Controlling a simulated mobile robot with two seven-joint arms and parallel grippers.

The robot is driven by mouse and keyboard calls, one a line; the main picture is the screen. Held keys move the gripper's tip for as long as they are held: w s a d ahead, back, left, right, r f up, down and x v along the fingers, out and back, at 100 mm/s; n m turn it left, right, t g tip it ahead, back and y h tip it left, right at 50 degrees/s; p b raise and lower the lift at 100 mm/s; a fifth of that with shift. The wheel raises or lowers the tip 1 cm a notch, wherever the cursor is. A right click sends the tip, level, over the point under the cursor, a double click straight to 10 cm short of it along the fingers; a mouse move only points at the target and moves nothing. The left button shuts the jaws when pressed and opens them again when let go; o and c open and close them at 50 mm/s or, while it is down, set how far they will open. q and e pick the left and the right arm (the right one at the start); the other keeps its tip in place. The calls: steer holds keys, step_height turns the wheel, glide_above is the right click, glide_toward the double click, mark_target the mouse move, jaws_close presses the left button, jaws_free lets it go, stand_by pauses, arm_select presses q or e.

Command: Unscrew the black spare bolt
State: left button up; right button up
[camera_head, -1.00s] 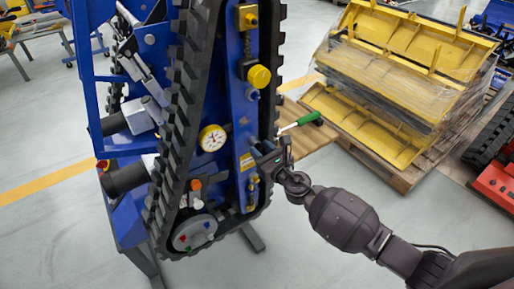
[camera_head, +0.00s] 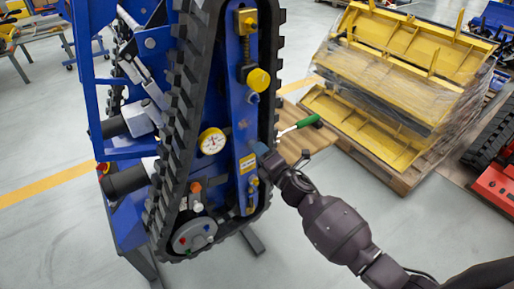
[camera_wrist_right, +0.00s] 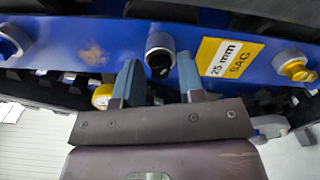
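The black bolt (camera_wrist_right: 160,64), with a pale metal rim, sits on the blue beam (camera_wrist_right: 110,40) of the tracked carrier in the right wrist view, left of the yellow "25 mm SAG" label (camera_wrist_right: 228,58). My right gripper (camera_wrist_right: 158,62) is open, with one blue-grey finger on each side of the bolt. The right finger looks close to it; I cannot tell whether it touches. In the head view my right gripper (camera_head: 262,150) is at the beam's right edge beside the lower yellow label, and the bolt cannot be made out there. My left gripper is not in view.
A black track (camera_head: 172,110) loops around the beam. A pressure gauge (camera_head: 212,141) and a yellow knob (camera_head: 258,79) are on the carrier. Yellow parts on a pallet (camera_head: 385,170) stand at right.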

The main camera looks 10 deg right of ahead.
steer(key=m+p, duration=0.2)
steer(key=m, duration=0.7)
steer(key=shift+p, duration=0.4)
steer(key=shift+c, duration=0.4)
jaws_close()
steer(key=shift+n+b, duration=1.1)
steer(key=shift+n, duration=3.7)
